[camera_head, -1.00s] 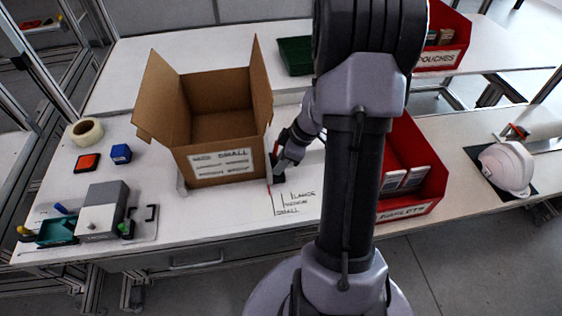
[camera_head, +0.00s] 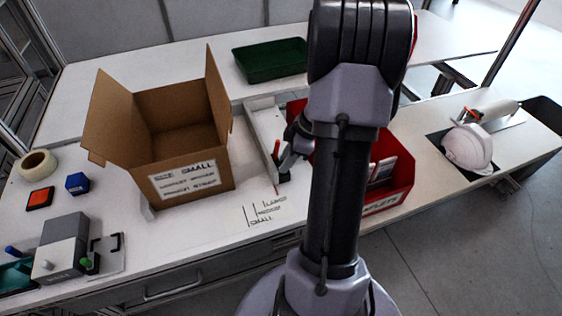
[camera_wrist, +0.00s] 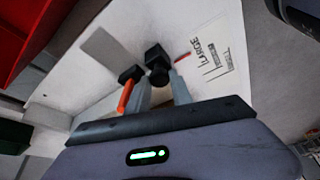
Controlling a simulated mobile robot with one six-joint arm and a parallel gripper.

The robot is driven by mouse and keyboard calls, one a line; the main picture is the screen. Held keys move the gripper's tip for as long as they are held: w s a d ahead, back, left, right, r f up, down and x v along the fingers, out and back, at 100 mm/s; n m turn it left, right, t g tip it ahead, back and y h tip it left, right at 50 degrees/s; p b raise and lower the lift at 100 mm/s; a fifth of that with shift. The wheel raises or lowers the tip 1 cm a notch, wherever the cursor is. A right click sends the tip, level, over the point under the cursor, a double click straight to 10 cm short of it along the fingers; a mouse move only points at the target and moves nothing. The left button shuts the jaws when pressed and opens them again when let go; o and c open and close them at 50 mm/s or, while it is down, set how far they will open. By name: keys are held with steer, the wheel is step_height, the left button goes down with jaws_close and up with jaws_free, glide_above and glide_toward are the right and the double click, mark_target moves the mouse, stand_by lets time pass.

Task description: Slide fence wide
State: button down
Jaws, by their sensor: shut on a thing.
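The fence (camera_head: 264,132) is a pale upright plate on the white table, right of the open cardboard box (camera_head: 190,181), with a gap between them. It has an orange-red lever and a black knob at its near end. My gripper (camera_head: 286,172) is at this near end. In the wrist view my gripper's fingers (camera_wrist: 160,90) are closed at the black knob (camera_wrist: 157,60), with the orange lever (camera_wrist: 125,96) beside them. The red pointer (camera_wrist: 182,57) lies close to the LARGE mark (camera_wrist: 203,52). The size marks (camera_head: 262,211) also show in the head view. My arm hides part of the scene.
A red bin (camera_head: 398,187) stands just right of the fence, partly behind my arm. A green tray (camera_head: 270,61) is behind. A white helmet shell (camera_head: 468,147) is at the right. Tape, small blocks and a grey fixture (camera_head: 62,247) are at the left.

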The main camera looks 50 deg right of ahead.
steer(key=c, duration=1.2)
jaws_free()
steer(key=shift+o, duration=0.2)
steer(key=p+v, duration=0.7)
steer(key=v, duration=1)
steer(key=shift+r, duration=0.2)
